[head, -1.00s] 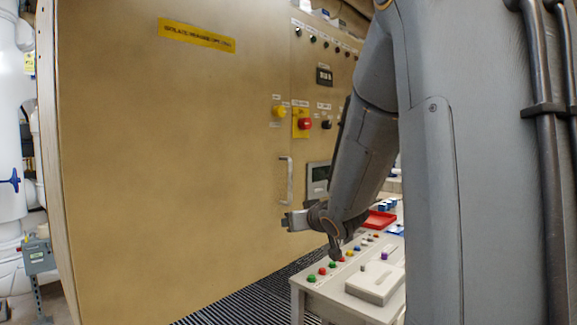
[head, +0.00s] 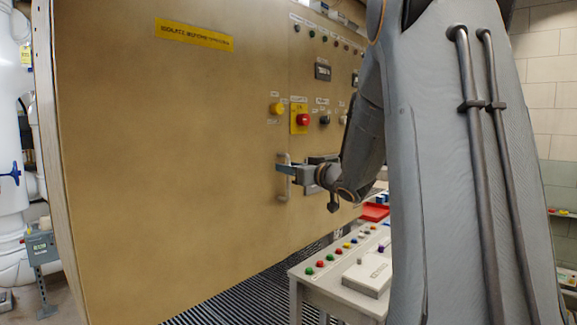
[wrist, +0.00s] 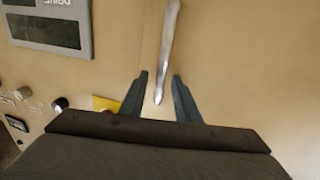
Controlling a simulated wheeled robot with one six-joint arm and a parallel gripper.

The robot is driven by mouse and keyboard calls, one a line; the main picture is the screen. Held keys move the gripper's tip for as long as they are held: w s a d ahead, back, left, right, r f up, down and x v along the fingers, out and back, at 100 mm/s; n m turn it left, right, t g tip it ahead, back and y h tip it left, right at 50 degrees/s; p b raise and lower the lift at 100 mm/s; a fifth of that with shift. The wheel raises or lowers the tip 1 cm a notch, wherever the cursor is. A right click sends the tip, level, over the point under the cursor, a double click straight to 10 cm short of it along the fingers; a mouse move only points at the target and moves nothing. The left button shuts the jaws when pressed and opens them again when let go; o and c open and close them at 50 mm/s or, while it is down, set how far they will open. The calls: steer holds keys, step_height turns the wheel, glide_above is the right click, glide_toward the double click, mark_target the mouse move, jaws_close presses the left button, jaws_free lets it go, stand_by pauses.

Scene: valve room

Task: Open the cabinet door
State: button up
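The cabinet door (head: 150,170) is a large tan panel that looks shut. Its handle (head: 283,190) is a vertical metal bar near the door's right edge. In the wrist view the handle (wrist: 169,45) runs down from the top edge, and its lower visible end lies between my finger tips. My gripper (head: 286,169) is at the handle's upper part in the head view. In the wrist view my gripper (wrist: 160,80) has its two fingers apart, one on each side of the bar, with gaps visible. Whether the fingers touch the handle is not clear.
A desk (head: 318,284) with several coloured buttons and a red tray (head: 375,211) stands below my arm. Striped floor (head: 245,305) lies before the cabinet.

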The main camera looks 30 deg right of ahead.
steer(key=shift+w, duration=0.35)
jaws_close()
steer(key=shift+a, duration=0.1)
